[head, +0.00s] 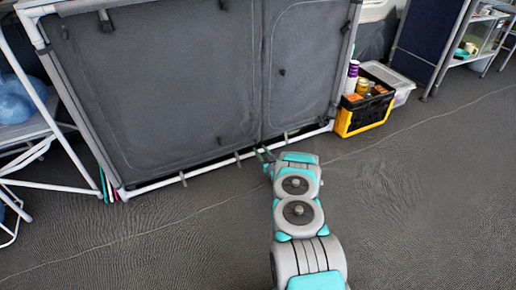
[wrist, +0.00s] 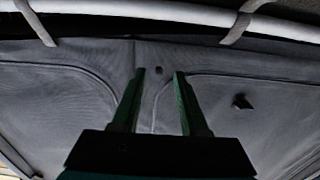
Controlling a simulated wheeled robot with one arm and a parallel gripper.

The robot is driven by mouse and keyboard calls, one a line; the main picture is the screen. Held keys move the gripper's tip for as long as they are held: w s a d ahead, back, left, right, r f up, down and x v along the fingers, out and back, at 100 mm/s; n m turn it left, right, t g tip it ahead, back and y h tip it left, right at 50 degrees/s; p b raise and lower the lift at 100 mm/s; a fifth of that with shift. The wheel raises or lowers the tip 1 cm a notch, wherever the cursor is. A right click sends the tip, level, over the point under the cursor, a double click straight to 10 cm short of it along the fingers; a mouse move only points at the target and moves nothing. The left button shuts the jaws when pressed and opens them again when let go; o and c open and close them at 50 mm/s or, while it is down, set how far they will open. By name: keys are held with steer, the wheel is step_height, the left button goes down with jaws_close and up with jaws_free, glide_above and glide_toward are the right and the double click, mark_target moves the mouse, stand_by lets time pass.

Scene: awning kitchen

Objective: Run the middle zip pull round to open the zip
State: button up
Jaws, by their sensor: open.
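A grey fabric cupboard (head: 160,85) with curved zip lines stands ahead of me. Another dark pull (wrist: 241,102) hangs on the panel to the right. In the head view, small dark pulls show on the front, one low on the left panel (head: 219,140) and one on the right panel (head: 282,72). My gripper (head: 263,154) is open at the cupboard's lower edge; its green fingers (wrist: 159,75) look empty. I cannot tell whether they touch the fabric.
A pale frame bar (wrist: 130,9) with grey straps runs along the cupboard's bottom. A black and yellow crate (head: 364,112) and a clear box (head: 388,78) stand to the right. A white-framed rack (head: 50,185) stands at left. The floor around my arm is clear.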

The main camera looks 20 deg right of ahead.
mark_target(256, 143)
steer(key=shift+w+r, duration=0.1)
steer(key=shift+w, duration=1.6)
jaws_close()
